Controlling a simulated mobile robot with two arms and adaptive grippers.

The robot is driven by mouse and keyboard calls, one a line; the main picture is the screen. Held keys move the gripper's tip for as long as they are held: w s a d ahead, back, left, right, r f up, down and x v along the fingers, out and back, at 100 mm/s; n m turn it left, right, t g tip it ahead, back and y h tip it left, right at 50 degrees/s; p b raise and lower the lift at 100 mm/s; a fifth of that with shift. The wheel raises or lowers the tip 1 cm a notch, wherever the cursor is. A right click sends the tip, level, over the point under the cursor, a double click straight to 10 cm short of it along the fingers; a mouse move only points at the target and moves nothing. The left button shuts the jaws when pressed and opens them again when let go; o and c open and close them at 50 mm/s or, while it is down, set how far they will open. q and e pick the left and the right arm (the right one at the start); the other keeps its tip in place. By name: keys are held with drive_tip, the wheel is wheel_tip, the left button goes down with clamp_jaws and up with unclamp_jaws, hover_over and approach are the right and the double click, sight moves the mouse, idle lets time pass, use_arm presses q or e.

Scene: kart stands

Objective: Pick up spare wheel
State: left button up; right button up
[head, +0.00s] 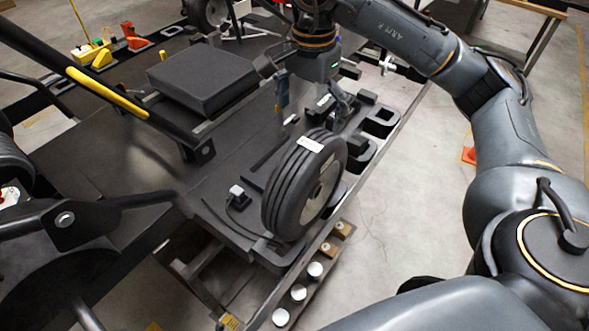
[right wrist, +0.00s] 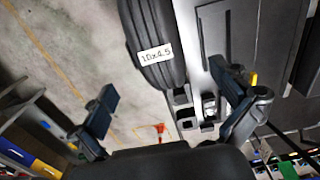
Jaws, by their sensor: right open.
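The spare wheel (head: 287,190), a black grooved tyre with a grey hub, stands upright on a black tray (head: 225,225) in the middle of the head view. A white label on its tread reads "10x4.5" in the right wrist view, where the wheel (right wrist: 150,28) shows at the top centre, partly cut off by the frame edge. My right gripper (head: 312,108) is open and empty, above and just beyond the wheel in the head view. Its two fingers (right wrist: 164,85) are wide apart in the right wrist view, with the wheel beyond them. My left gripper is out of view.
A black padded block (head: 202,78) lies behind the wheel on the left. A dark bar with a yellow sleeve (head: 108,92) crosses the left side. White-topped cylinders (head: 298,292) line the stand's front edge. Open floor (head: 400,190) lies to the right, with an orange cone (head: 468,155).

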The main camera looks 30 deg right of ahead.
sight(311, 147)
drive_tip(key=shift+s+f, duration=0.15)
drive_tip(key=shift+f, duration=0.25)
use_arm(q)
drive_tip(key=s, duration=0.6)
use_arm(e)
drive_tip(key=f, duration=0.2)
drive_tip(key=s+f, duration=0.1)
drive_tip(key=f, duration=0.1)
drive_tip(key=shift+s+f+b, duration=0.2)
drive_tip(key=shift+f+b, duration=0.1)
drive_tip(key=shift+w+f, duration=0.15)
drive_tip(key=shift+f, duration=0.4)
drive_tip(key=shift+w+f, duration=0.15)
drive_tip(key=shift+f, duration=0.4)
drive_tip(key=shift+f+p, duration=0.65)
drive_tip(key=shift+p, duration=0.05)
drive_tip(key=f+p, duration=0.1)
drive_tip(key=f, duration=0.2)
drive_tip(key=shift+w+f+p, duration=0.2)
drive_tip(key=shift+f+p, duration=0.15)
drive_tip(key=shift+p, duration=0.05)
drive_tip(key=shift+f, duration=0.35)
drive_tip(key=c, duration=1.5)
drive_tip(key=shift+r, duration=0.15)
drive_tip(key=shift+c, duration=1.3)
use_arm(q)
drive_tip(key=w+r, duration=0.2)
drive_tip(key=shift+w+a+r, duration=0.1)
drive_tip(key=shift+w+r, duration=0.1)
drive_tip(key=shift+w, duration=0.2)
